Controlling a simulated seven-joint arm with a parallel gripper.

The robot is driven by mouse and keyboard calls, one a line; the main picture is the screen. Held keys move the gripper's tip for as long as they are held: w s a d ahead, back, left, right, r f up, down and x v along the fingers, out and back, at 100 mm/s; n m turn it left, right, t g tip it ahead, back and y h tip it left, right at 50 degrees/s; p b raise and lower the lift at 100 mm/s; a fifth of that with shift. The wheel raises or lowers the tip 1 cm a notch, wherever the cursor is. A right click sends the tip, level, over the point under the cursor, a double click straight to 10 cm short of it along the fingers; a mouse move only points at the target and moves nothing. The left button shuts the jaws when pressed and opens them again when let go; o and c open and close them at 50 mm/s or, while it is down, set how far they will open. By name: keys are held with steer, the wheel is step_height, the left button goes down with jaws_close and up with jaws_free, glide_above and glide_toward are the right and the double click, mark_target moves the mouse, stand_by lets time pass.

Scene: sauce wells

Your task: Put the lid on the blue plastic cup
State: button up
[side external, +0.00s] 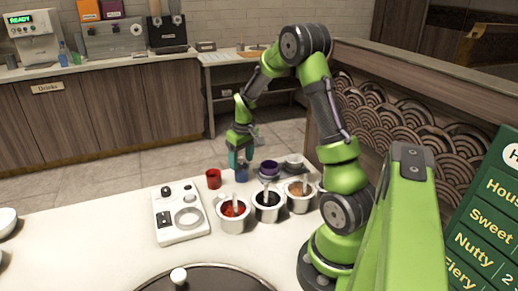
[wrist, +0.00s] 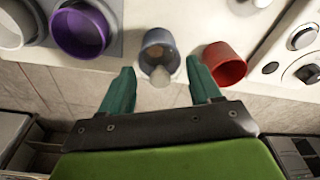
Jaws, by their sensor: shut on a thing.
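The blue plastic cup (side external: 242,174) stands on the counter behind the sauce pots. It also shows at the top middle of the wrist view (wrist: 158,38). My gripper (side external: 240,158) points down just over the blue cup. In the wrist view its two teal fingers (wrist: 161,72) are spread to either side of a pale, see-through lid (wrist: 160,76) and are shut on it. The lid overlaps the near side of the cup's mouth in that view. I cannot tell whether lid and rim touch.
A red cup (side external: 213,179) stands left of the blue one. A purple cup (side external: 269,168) and a white cup (side external: 293,161) stand to its right. Several sauce pots (side external: 233,223) and a white appliance with knobs (side external: 180,212) are in front. The counter's left part is mostly clear.

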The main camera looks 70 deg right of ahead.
steer(key=o, duration=1.1)
steer(key=shift+o, duration=0.6)
steer(key=shift+r, duration=3.5)
jaws_close()
steer(key=shift+f, duration=0.15)
